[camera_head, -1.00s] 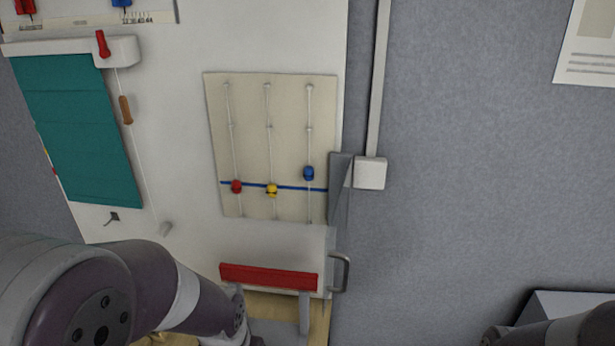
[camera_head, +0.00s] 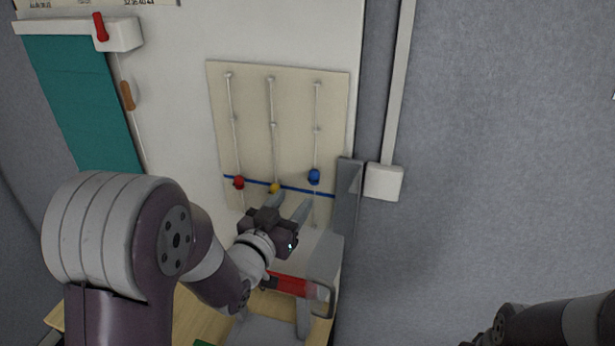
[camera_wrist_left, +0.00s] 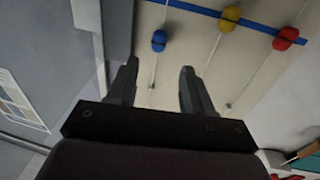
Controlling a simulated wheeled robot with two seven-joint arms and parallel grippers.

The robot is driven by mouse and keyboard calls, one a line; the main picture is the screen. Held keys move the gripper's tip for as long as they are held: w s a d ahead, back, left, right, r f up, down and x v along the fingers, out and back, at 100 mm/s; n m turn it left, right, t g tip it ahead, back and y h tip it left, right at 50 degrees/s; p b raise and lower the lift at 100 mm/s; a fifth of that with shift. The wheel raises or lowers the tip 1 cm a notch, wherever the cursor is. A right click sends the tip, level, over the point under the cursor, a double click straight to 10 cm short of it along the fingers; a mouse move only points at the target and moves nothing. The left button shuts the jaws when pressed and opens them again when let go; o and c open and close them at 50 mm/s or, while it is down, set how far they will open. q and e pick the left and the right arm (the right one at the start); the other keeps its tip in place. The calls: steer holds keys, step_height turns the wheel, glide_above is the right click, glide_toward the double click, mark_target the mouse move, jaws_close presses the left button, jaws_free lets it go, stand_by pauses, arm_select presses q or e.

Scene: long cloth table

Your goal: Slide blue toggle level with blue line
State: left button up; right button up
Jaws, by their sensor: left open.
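The blue toggle (camera_head: 314,176) sits on the right-hand cord of the beige board (camera_head: 297,100), a little above the blue line (camera_head: 257,184). In the left wrist view the blue toggle (camera_wrist_left: 159,40) is apart from the blue line (camera_wrist_left: 197,9), just beyond my fingertips and roughly between them. My left gripper (camera_head: 291,204) is open and empty in front of the board's lower part, below the blue toggle; its two fingers also show in the left wrist view (camera_wrist_left: 158,72). My right gripper is not in view; only part of my right arm shows at lower right.
The red toggle (camera_head: 238,182) and yellow toggle (camera_head: 275,188) are at the blue line on the neighbouring cords. A grey bracket (camera_head: 347,200) stands close to the board's right edge. A red bar (camera_head: 288,285) lies below my left gripper. A teal blind (camera_head: 75,95) hangs left.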

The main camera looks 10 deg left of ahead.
mark_target(312, 180)
arm_select(q)
steer(key=w, duration=0.2)
steer(key=w+d+p, duration=0.1)
steer(key=w, duration=0.2)
steer(key=w+p, duration=0.1)
steer(key=w, duration=0.1)
steer(key=shift+w+d, duration=0.15)
steer(key=shift+d, duration=0.25)
steer(key=shift+w, duration=0.25)
steer(key=shift+a, duration=0.1)
steer(key=shift+w+f, duration=0.1)
steer(key=shift+w, duration=0.15)
jaws_close()
step_height(312, 180, down, 6)
steer(key=b, duration=0.7)
steer(key=shift+f, duration=0.1)
steer(key=shift+r, duration=0.25)
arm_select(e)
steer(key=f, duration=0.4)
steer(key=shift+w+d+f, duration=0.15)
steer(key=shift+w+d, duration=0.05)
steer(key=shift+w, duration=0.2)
